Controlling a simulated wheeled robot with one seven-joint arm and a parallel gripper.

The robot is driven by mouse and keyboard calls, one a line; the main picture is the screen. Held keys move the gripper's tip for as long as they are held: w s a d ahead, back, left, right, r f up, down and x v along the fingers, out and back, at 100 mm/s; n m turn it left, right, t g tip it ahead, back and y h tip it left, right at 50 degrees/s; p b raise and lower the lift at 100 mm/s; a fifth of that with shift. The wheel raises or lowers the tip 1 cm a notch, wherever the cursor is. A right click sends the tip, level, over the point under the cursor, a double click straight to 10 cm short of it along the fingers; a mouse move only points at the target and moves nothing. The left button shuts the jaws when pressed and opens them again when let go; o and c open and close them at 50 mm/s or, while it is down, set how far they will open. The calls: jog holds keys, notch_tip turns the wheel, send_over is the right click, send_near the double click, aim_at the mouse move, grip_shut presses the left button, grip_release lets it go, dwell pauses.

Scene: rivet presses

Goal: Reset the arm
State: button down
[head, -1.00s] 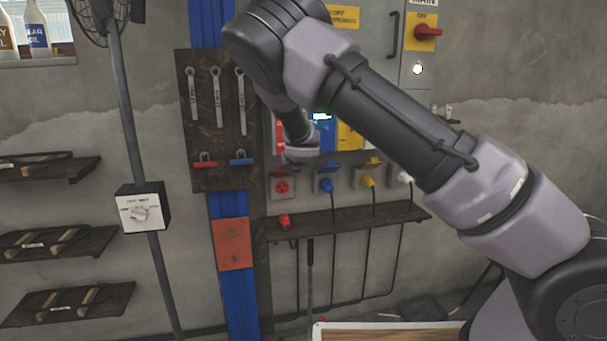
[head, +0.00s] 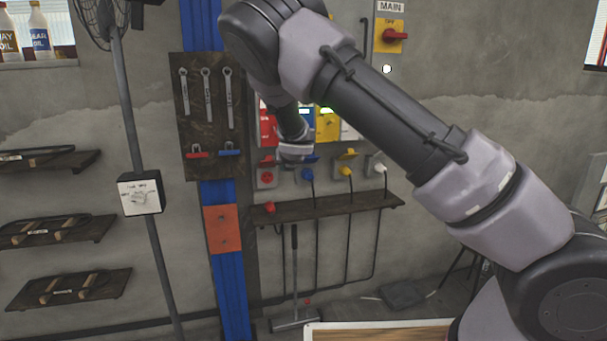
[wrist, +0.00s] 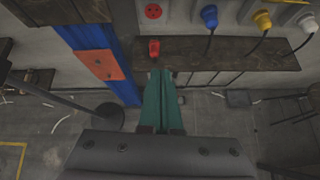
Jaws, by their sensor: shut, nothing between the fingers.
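My arm (head: 390,115) reaches from the lower right up to the top middle of the head view, then bends down towards the wall. My wrist end (head: 297,150) is in front of the row of sockets, and the fingers cannot be made out there. In the wrist view the green fingers of my gripper (wrist: 161,76) are shut together with nothing between them. Their tips appear just below a red plug (wrist: 154,48) on the wooden shelf (wrist: 220,54); whether they touch the shelf cannot be told.
A red socket (head: 266,177) and blue, yellow and white plugs line the wall above the shelf. A stand with a control box (head: 140,195) is further left. A long-handled tool (head: 294,318) stands below.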

jog(key=s+d+r+m+h, duration=0.1)
jog(key=d+r+m, duration=0.3)
jog(key=d+m, duration=0.3)
jog(key=d+r+m+h, duration=0.1)
jog(key=d+r+m, duration=0.3)
jog(key=d, duration=0.5)
jog(key=s+d+r+m+g, duration=0.2)
jog(key=s+d+r+m, duration=0.6)
jog(key=d+m, duration=0.4)
jog(key=s+d+r+m+g, duration=0.1)
jog(key=s+d+r+m, duration=0.15)
jog(key=s+m, duration=0.4)
jog(key=s+d+r+m, duration=0.2)
jog(key=s+r+m, duration=0.15)
jog(key=s, duration=0.55)
jog(key=s+a+r+m+y, duration=0.1)
jog(key=s+r+m, duration=0.1)
jog(key=s+m, duration=0.7)
jog(key=s, duration=0.6)
jog(key=shift+s+a, duration=0.3)
